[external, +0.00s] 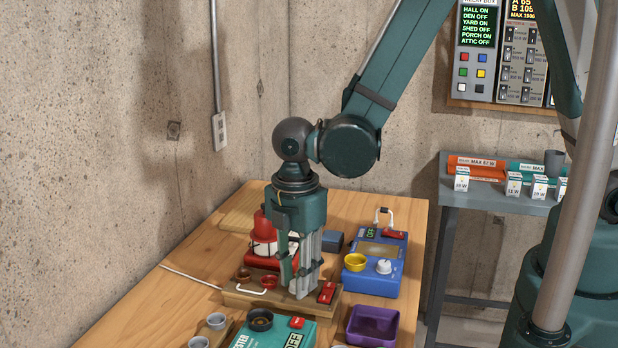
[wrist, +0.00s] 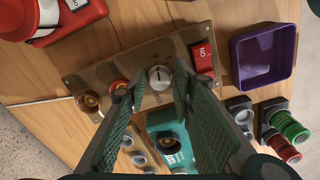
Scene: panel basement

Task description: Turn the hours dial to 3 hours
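In the wrist view a round silver dial (wrist: 160,77) with a pale pointer mark sits on a brown wooden board (wrist: 85,78). Its hour markings are too small to read. My gripper (wrist: 159,88) is open and empty, its two green ribbed fingers on either side of the dial; I cannot tell whether they touch it. In the external view my gripper (external: 300,288) points down over the same board (external: 238,297) and hides the dial. A white knob (external: 384,266) on a blue box (external: 373,284) also shows there; I cannot tell which one is the hours dial.
The board also carries a red switch (wrist: 203,54) and brown round sockets (wrist: 88,101). A purple tray (wrist: 264,52) stands beside it. A teal tester (external: 290,331) reading OFF is in front. A red-and-white device (external: 264,234) stands behind. Bare tabletop lies at left.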

